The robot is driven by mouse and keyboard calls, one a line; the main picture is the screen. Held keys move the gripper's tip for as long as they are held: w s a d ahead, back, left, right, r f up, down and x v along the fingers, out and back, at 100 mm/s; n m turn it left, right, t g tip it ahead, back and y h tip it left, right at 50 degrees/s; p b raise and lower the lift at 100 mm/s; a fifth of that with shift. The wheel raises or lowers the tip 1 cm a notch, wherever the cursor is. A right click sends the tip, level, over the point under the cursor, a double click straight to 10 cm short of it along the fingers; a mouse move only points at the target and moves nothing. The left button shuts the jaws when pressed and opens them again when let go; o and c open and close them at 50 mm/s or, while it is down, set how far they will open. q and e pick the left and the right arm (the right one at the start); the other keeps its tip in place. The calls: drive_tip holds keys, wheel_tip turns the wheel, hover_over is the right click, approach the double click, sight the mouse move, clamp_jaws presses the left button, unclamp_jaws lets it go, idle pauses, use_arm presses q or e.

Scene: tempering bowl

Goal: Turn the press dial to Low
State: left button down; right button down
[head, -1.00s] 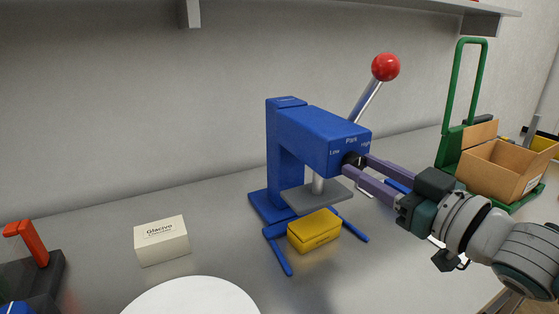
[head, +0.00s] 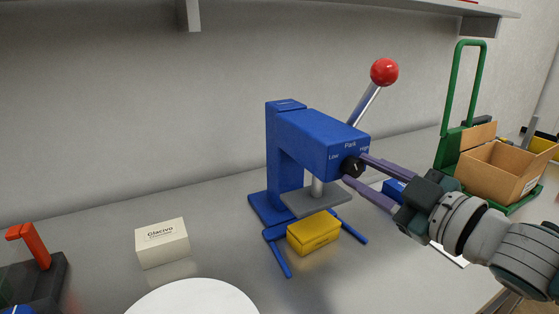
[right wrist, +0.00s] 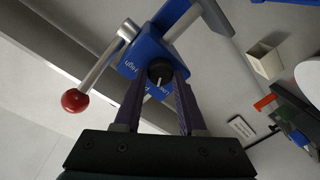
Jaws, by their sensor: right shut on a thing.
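The blue press (head: 325,140) stands on the grey table, with the labels Low, Park and High on its front face. Its black dial (head: 352,167) sits just below those labels and carries a pale pointer mark. My right gripper (head: 354,168) reaches in from the right with its two purple fingers on either side of the dial, shut on it. In the right wrist view the dial (right wrist: 160,72) shows between the fingertips. Its pale pointer faces the label side, but I cannot tell surely which label it meets. My left gripper is not in view.
The press lever has a red ball (head: 384,72). A yellow block (head: 314,233) lies below the ram plate. A white Glacivo box (head: 162,243) and a white round plate (head: 192,300) stand to the left. A green trolley with a cardboard box (head: 495,172) is at right.

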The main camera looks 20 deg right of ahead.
drive_tip(key=n, duration=0.3)
drive_tip(key=shift+n+h, duration=0.4)
drive_tip(key=shift+n, duration=0.9)
drive_tip(key=shift+c, duration=2.4)
unclamp_jaws()
drive_tip(key=shift+s, duration=0.15)
drive_tip(key=s+d, duration=0.1)
drive_tip(key=s, duration=0.8)
drive_tip(key=shift+s+r, duration=0.3)
drive_tip(key=shift+r, duration=0.1)
